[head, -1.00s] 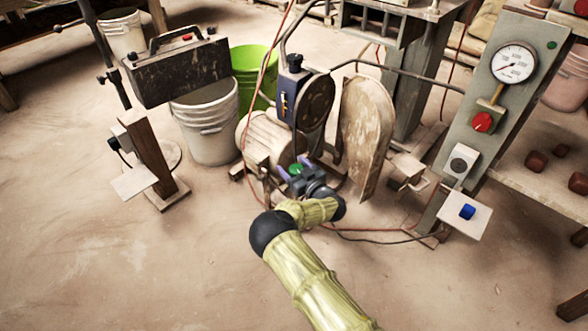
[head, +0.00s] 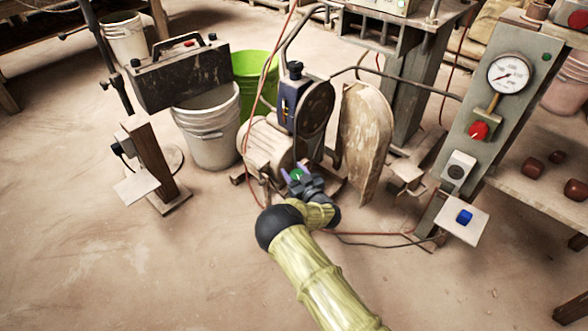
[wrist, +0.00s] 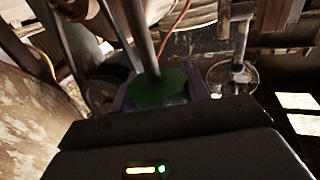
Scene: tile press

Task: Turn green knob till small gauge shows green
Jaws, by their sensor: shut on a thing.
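The green knob (head: 297,174) is low at the front of the motor unit in the head view. It also shows in the wrist view (wrist: 165,88) as a green disc with a grey rod in front of it. My gripper (head: 298,175) is shut on the knob, with one purple finger on each side; the fingers also show in the wrist view (wrist: 160,92). A blue box (head: 291,98) on the motor unit carries a small narrow indicator (head: 284,107) with a yellowish patch. Its reading is too small to tell.
A large round white dial (head: 511,74) sits on the grey panel at right, above a red knob (head: 478,131) and a blue button (head: 464,216). A wheel guard (head: 363,150) stands close right of my gripper. Thin cables lie nearby. The front floor is clear.

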